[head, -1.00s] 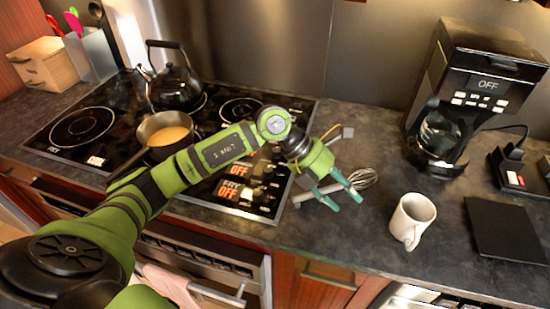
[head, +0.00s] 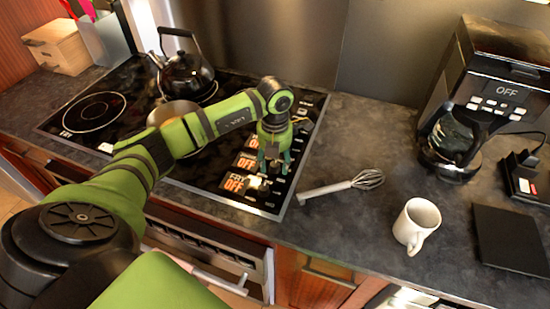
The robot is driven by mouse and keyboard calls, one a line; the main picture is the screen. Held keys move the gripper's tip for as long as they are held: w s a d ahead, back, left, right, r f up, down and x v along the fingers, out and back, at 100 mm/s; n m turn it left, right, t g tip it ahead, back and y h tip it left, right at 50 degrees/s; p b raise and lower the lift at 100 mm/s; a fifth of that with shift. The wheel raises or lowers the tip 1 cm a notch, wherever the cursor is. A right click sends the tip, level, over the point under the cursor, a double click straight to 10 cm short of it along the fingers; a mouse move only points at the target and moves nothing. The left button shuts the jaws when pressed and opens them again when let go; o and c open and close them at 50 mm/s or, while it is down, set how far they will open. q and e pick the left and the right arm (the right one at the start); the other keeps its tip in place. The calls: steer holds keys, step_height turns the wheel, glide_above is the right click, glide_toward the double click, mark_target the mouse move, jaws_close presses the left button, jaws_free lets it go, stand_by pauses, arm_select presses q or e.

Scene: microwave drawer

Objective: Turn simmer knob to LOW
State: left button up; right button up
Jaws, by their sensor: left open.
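The cooktop's control panel (head: 262,197) runs along its right side, with orange OFF displays (head: 235,184) and small dark knobs beside them. I cannot read which display is labelled simmer, so I cannot tell the simmer knob from the others. My left gripper (head: 273,170) points down over the panel, its teal fingers apart. The fingers are close to the knobs and hide part of the panel; whether they touch a knob cannot be told. My right gripper is out of view.
A black kettle (head: 184,76) and a pan (head: 172,112), partly behind my arm, stand on the cooktop. A whisk (head: 345,186) lies right of the panel. A white mug (head: 416,224), a coffee maker (head: 488,92) and a black board (head: 510,237) are further right.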

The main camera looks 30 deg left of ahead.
arm_select(q)
steer(key=shift+f, duration=0.15)
jaws_close()
